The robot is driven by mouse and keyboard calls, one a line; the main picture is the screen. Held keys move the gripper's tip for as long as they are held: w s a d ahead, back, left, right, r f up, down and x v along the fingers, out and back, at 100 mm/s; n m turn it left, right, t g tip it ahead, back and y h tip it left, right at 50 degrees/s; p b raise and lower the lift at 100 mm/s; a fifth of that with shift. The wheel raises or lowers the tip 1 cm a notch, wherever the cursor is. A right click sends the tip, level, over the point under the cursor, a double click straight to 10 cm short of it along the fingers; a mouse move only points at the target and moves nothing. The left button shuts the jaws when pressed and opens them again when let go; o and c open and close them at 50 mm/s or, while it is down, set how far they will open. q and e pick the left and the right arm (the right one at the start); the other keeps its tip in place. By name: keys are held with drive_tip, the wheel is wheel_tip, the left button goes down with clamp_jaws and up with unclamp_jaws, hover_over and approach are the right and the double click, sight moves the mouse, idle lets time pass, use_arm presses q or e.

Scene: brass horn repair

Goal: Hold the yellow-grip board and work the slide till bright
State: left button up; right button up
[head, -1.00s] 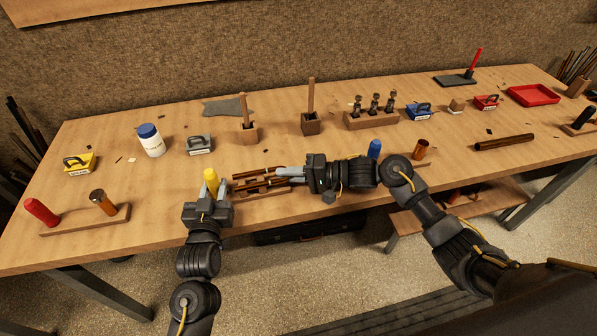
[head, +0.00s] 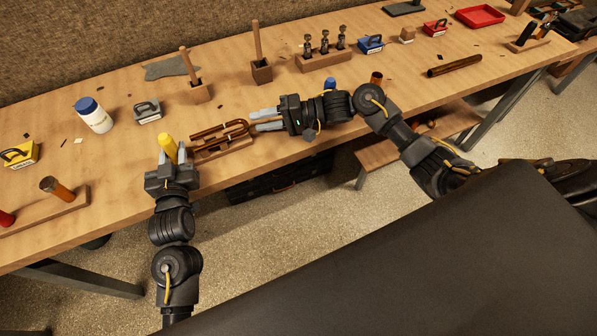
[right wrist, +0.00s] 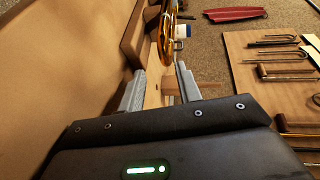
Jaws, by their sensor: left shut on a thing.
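The board (head: 222,154) with the upright yellow grip (head: 168,146) lies at the bench's front edge. My left gripper (head: 169,160) is shut on the yellow grip. The slide (head: 215,134), a dull brown U-shaped tube, lies over the board with its bend to the right. My right gripper (head: 254,120) is open, its fingers pointing left at the bend. In the right wrist view the right gripper (right wrist: 160,75) has its fingers apart, and brassy tubing (right wrist: 165,35) shows beyond the tips. Whether the tips touch the slide I cannot tell.
The board with the red grip (head: 6,219) lies to the left; a blue grip (head: 329,84) stands behind my right arm. A white jar (head: 95,117), a grey-handled block (head: 147,111) and upright sticks in wooden blocks (head: 199,93) stand behind. A loose tube (head: 454,66) lies right.

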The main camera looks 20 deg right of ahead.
drive_tip(key=v, duration=1.1)
drive_tip(key=shift+d, duration=0.15)
drive_tip(key=s+a+f+y, duration=0.3)
drive_tip(key=s+a+f, duration=0.6)
drive_tip(key=a, duration=0.3)
drive_tip(key=d+f+t+h, duration=0.1)
drive_tip(key=d+f+h, duration=0.2)
drive_tip(key=f, duration=0.9)
drive_tip(key=d+f+t+h, duration=0.2)
drive_tip(key=d+f+h, duration=0.2)
drive_tip(key=f, duration=0.8)
drive_tip(key=shift+s+t+h, duration=0.3)
drive_tip(key=shift+h, duration=0.8)
